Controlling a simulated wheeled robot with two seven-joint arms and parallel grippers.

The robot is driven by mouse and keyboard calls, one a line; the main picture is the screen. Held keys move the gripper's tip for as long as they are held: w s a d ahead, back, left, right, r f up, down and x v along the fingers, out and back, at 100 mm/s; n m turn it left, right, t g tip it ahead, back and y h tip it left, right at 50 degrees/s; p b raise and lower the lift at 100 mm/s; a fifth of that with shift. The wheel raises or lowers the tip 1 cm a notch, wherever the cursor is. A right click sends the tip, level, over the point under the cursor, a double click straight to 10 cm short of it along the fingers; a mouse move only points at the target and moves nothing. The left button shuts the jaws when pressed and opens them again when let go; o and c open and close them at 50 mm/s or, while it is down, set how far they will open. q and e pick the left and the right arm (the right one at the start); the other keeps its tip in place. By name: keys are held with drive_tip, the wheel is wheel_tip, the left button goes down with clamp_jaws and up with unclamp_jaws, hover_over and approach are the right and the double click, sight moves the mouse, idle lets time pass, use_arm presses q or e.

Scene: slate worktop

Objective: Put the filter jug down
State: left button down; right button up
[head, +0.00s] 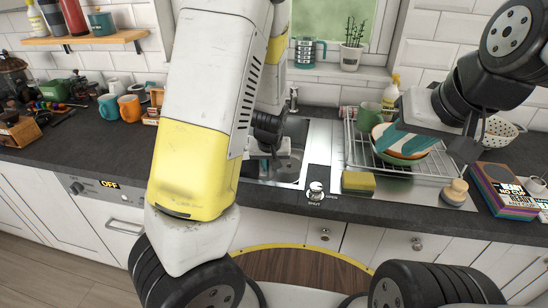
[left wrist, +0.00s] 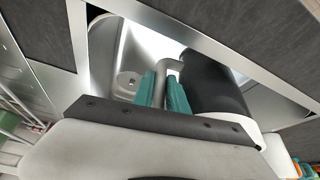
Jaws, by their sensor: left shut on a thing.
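The filter jug (left wrist: 215,85) shows in the left wrist view as a dark, rounded body with a grey handle (left wrist: 172,66). My left gripper (left wrist: 163,92) has its teal fingers shut on that handle. The jug appears over the steel sink, with the basin seen behind it; whether its base touches anything is hidden. In the head view my left gripper (head: 272,163) is at the sink, and my own arm hides most of it and the jug. My right gripper (head: 399,146) is at the drying rack, its teal fingers apart in front of a bowl (head: 385,130).
The sink (head: 318,150) has a knob (head: 316,188) marked SHUT and OPEN on its front edge.

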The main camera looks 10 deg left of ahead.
use_arm(q)
drive_tip(key=w+f, duration=0.2)
drive_tip(key=w, duration=0.6)
drive_tip(key=w+f, duration=0.3)
drive_tip(key=w, duration=0.4)
drive_tip(key=shift+w, duration=0.35)
drive_tip(key=shift+f, duration=0.1)
drive_tip(key=c, duration=1.3)
unclamp_jaws()
drive_tip(key=shift+f, duration=0.1)
